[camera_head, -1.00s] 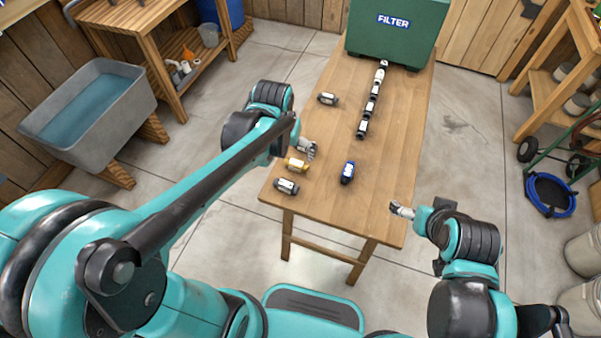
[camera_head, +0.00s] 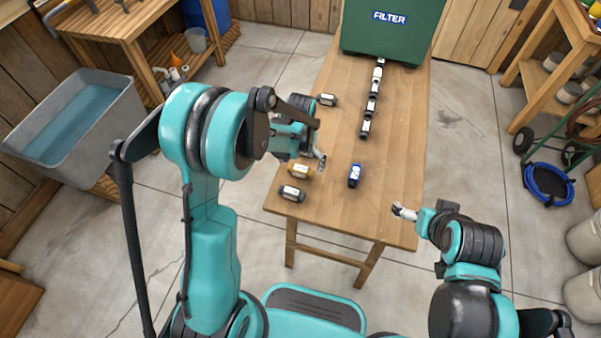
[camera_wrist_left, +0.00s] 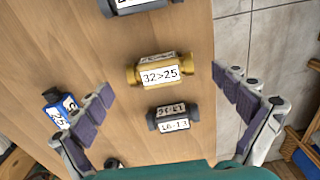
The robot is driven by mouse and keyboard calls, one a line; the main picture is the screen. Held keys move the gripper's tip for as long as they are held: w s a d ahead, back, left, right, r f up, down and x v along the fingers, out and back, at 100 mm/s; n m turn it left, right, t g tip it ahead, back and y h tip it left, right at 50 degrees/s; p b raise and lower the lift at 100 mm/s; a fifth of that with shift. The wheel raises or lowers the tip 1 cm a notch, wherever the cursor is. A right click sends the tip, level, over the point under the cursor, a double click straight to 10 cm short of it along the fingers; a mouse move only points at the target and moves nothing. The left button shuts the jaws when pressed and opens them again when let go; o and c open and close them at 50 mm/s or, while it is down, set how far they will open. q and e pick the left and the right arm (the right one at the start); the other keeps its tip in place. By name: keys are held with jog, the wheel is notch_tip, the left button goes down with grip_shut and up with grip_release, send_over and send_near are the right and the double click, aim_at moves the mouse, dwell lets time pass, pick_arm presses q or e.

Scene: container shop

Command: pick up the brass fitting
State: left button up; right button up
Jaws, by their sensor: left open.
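The brass fitting (camera_head: 299,170) lies on the wooden table near its left edge. In the left wrist view the brass fitting (camera_wrist_left: 160,70) carries a white label reading "32>25" and lies ahead of the open fingers, roughly midway between them. My left gripper (camera_head: 318,162) is beside the brass fitting in the head view, its fingers partly hidden by the arm.
A grey fitting (camera_head: 292,193) lies just in front of the brass one, and a blue fitting (camera_head: 354,175) lies to the right. Another dark fitting (camera_head: 327,100) lies farther back. A row of fittings (camera_head: 370,108) leads to the green filter box (camera_head: 392,30). The table's right front is clear.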

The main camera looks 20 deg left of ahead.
pick_arm(q)
notch_tip(320, 180, down, 2)
jog(key=shift+f, duration=0.25)
jog(key=shift+r, duration=0.1)
jog(key=c, duration=1.3)
